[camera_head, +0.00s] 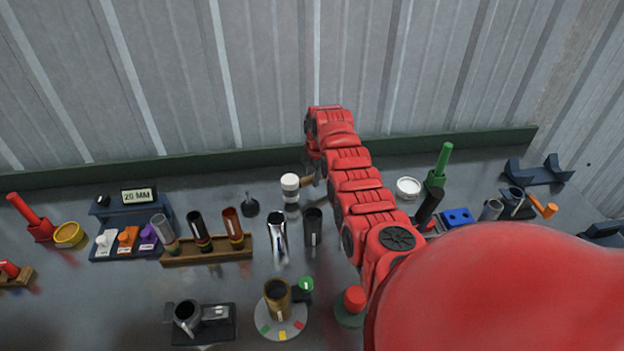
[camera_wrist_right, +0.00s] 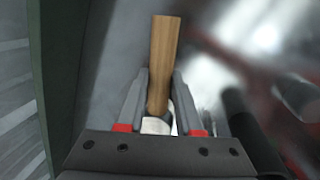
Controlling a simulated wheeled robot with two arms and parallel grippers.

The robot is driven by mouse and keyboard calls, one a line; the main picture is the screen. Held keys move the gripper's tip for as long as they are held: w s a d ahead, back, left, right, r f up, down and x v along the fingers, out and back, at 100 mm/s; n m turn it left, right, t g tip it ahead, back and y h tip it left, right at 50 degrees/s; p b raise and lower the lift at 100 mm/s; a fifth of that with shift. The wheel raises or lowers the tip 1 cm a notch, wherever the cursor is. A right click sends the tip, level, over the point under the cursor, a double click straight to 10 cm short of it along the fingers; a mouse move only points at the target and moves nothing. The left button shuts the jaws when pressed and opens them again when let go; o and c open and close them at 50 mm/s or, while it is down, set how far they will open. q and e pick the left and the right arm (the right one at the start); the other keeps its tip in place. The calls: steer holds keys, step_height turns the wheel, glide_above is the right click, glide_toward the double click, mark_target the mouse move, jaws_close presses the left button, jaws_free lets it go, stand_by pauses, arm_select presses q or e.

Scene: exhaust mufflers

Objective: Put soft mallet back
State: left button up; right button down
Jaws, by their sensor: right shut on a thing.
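The soft mallet has a white head (camera_head: 290,185) and a short wooden handle (camera_head: 307,182). It is near the back of the bench, left of my right gripper (camera_head: 316,176), which my red arm partly hides. In the right wrist view the fingers (camera_wrist_right: 160,100) are shut on the mallet, with its wooden handle (camera_wrist_right: 163,60) reaching out between them and part of its white head (camera_wrist_right: 157,126) near the palm. I cannot tell whether the mallet touches the bench. My left gripper is not in view.
Metal tubes (camera_head: 277,228) stand just in front of the mallet. A wooden rack (camera_head: 207,254) with tubes and a 20 MM sign (camera_head: 139,196) are at left. A white dish (camera_head: 408,187) and an empty dark cradle (camera_head: 538,174) are at right. A green ledge runs along the back.

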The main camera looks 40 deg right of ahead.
steer(key=shift+x, duration=0.9)
steer(key=shift+s+a+f, duration=0.1)
steer(key=shift+s+f, duration=0.1)
steer(key=shift+f, duration=0.05)
steer(key=c, duration=0.6)
jaws_free()
